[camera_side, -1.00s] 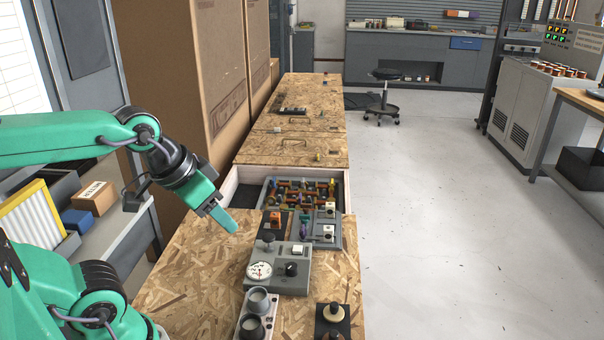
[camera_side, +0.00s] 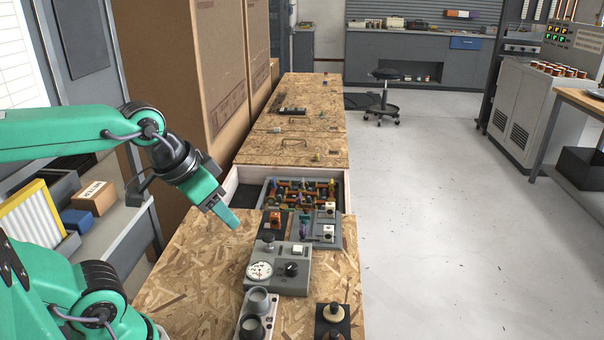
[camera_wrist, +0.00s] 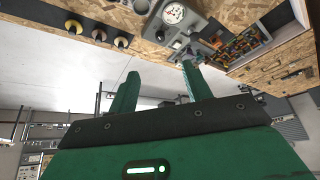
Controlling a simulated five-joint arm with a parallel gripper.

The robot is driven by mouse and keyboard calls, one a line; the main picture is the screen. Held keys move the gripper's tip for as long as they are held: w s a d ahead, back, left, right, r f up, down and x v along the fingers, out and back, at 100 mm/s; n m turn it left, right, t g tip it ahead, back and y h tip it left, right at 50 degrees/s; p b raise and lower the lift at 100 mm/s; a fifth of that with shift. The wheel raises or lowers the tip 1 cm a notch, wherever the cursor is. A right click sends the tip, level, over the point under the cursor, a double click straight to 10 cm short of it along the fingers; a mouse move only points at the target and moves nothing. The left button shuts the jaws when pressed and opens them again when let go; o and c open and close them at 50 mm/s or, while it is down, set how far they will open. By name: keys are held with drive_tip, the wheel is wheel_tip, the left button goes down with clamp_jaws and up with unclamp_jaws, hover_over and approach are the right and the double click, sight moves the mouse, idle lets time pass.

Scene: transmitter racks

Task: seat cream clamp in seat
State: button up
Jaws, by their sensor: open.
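My gripper (camera_side: 230,218) hangs above the board, left of the grey gauge unit, open with nothing between its fingers. Both fingers also show in the wrist view (camera_wrist: 160,66), spread apart. A cream round piece with a dark knob (camera_side: 333,313) sits on a black base (camera_side: 346,327) at the near right edge of the board, well apart from my gripper. It looks like the cream clamp, but I cannot be sure. Several round pieces, including a cream-yellow one (camera_wrist: 75,26), stand in a row in the wrist view. I cannot tell which spot is the seat.
The grey gauge unit (camera_side: 278,276) with dial and knobs stands mid-board. A twin-cup block (camera_side: 243,325) is nearer. Behind is an open drawer (camera_side: 231,187) with a tray of colourful parts (camera_side: 303,192). Small white-topped blocks (camera_side: 329,231) sit beside it. Board left of the gauge is bare.

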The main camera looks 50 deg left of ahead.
drive_tip(key=w+a+r+m+g, duration=0.1)
drive_tip(key=w+r, duration=0.1)
drive_tip(key=w, duration=0.4)
drive_tip(key=w+a+r+m+g, duration=0.1)
drive_tip(key=w+r, duration=0.2)
drive_tip(key=w, duration=0.3)
drive_tip(key=m+g, duration=0.4)
drive_tip(key=m, duration=0.3)
hover_over(330, 206)
drive_tip(key=w, duration=0.1)
drive_tip(key=f, duration=2)
drive_tip(key=shift+w+f, duration=0.1)
drive_tip(key=shift+w, duration=0.1)
drive_tip(key=shift+w+f, duration=0.15)
drive_tip(key=shift+f, duration=0.25)
drive_tip(key=shift+f, duration=0.1)
drive_tip(key=shift+f, duration=1.2)
drive_tip(key=shift+f, duration=0.1)
